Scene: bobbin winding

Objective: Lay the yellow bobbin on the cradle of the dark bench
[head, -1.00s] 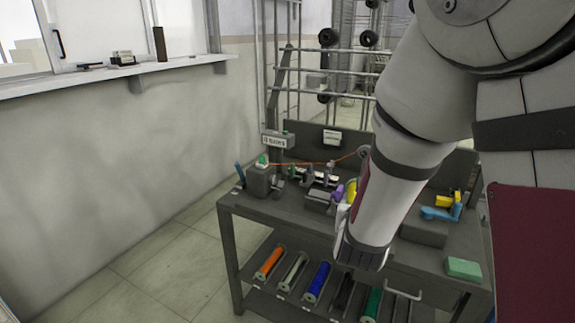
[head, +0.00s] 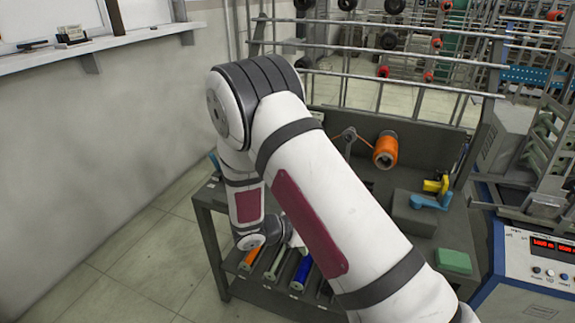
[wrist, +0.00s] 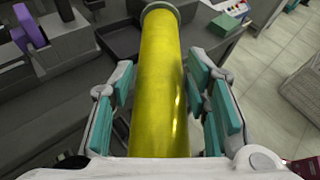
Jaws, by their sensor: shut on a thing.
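The yellow bobbin (wrist: 160,90) fills the middle of the wrist view, pointing away from the camera. My gripper (wrist: 163,75) is shut on it, with teal pads on both sides. The dark bench (head: 466,235) shows in the head view to the right of my arm; much of its top is hidden behind the arm. In the wrist view the bobbin is above the bench, next to a dark tray-like recess (wrist: 122,38). A purple part (wrist: 30,27) stands on a grey fixture at the left. I cannot make out for sure which fixture is the cradle. My gripper is hidden in the head view.
An orange spool (head: 386,150) is at the bench's back panel. A grey block (head: 413,215) with a blue piece (head: 432,201) and a green box (head: 453,262) are at the right. Coloured rolls, one blue (head: 302,272), lie on the lower shelf. A control console (head: 535,270) stands right.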

